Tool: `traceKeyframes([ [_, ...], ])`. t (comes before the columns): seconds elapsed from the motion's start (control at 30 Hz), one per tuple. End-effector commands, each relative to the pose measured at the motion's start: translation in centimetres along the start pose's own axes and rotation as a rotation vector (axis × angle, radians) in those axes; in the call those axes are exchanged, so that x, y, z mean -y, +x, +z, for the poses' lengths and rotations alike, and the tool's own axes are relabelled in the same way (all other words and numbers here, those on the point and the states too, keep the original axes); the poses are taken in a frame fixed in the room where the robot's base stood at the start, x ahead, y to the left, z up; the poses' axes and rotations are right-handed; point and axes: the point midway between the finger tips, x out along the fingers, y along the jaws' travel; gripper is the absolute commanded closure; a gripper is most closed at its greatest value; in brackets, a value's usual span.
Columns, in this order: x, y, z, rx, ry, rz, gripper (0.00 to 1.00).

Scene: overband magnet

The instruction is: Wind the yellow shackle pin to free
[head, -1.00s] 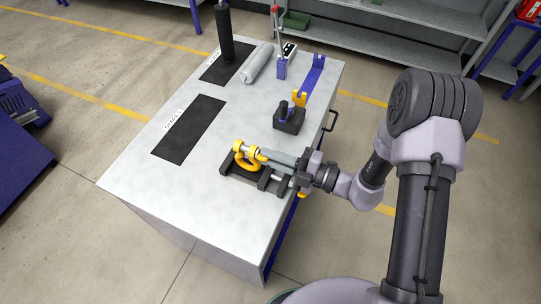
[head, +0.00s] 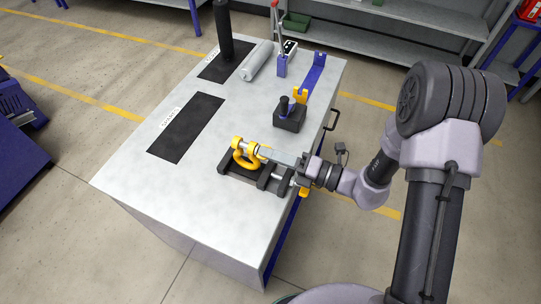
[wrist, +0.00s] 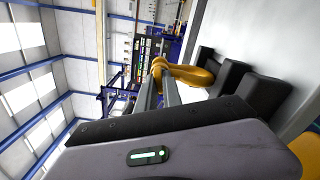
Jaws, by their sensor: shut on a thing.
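The yellow shackle (head: 243,163) sits in a dark vise-like holder (head: 227,167) near the front right of the workbench. Its yellow pin (head: 262,151) points right, toward my arm. My gripper (head: 267,154) reaches in level from the right and is shut on the pin's end. In the wrist view the two long grey fingers (wrist: 162,85) meet the yellow pin (wrist: 158,65), with the shackle's curved body (wrist: 191,75) just beyond to the right. The fingers hide part of the pin, and its thread cannot be seen.
The grey workbench (head: 190,210) has two black mats (head: 185,128), a dark upright cylinder (head: 224,35), a grey roll (head: 257,60), a black block with a knob (head: 289,118) and a blue strap-like part (head: 316,75). The front left of the top is clear.

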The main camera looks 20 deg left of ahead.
Motion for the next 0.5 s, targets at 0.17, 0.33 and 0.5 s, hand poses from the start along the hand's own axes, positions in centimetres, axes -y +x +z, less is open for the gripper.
traceKeyframes([
  [0.17, 0.04, 0.0, -0.02, 0.0, -0.06, 0.0, 1.0],
  [0.33, -0.01, 0.0, 0.0, 0.0, -0.06, 0.0, 1.0],
  [0.5, 0.19, 0.0, -0.06, 0.0, -0.131, 0.0, 1.0],
])
